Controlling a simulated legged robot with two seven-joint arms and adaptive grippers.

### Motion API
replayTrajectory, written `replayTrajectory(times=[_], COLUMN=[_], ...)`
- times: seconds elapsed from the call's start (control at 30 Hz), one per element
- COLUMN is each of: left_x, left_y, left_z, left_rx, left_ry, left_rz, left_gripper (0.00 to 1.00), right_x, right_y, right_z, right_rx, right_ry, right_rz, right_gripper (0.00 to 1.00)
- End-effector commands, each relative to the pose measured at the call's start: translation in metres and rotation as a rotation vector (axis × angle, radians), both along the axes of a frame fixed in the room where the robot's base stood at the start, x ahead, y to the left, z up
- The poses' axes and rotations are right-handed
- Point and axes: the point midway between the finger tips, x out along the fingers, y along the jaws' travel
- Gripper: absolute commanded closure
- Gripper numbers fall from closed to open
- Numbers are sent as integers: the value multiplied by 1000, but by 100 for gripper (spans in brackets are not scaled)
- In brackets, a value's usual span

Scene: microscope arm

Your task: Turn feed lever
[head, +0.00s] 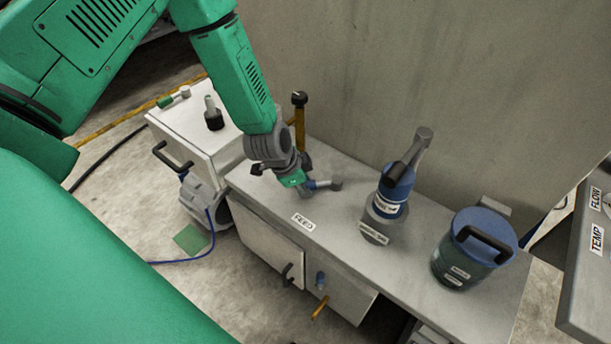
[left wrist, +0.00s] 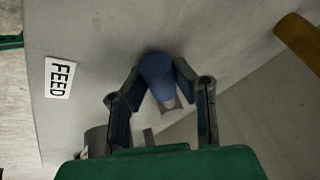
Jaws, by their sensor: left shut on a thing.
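My left gripper (head: 318,186) is low over the grey bench top, behind the FEED label (head: 303,221). In the left wrist view the two fingers of the left gripper (left wrist: 162,90) close on a rounded blue handle (left wrist: 158,76) beside the FEED label (left wrist: 60,78). It seems to be the feed lever, but its base and pivot are hidden. In the head view the hand mostly covers it. A yellow lever with a black knob (head: 299,99) stands upright just behind the hand, apart from the fingers. My right gripper is in neither view.
A blue and grey device with a tilted dark arm (head: 392,190) and a blue-lidded canister with a black handle (head: 473,247) stand to the right on the bench (head: 342,228). A white cabinet (head: 190,137) stands at the left. A wall rises close behind.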

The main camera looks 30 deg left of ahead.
Motion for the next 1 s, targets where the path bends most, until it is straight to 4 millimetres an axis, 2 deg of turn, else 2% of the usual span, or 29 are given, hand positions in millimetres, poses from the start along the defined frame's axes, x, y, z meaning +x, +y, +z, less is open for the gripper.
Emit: replayTrajectory(times=[0.03,0.5,0.8,1.0], left_x=[3,-12,-14,-14], left_y=[-8,-37,-45,-45], left_z=[9,9,8,7], left_rx=[-2,-2,-4,-4], left_ry=[-17,-21,-22,-22], left_rz=[35,464,654,720], left_gripper=[100,100,100,100], right_x=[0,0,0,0], right_y=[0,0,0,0], right_z=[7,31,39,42], right_rx=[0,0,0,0], right_ry=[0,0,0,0], right_rz=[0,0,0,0], right_gripper=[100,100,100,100])
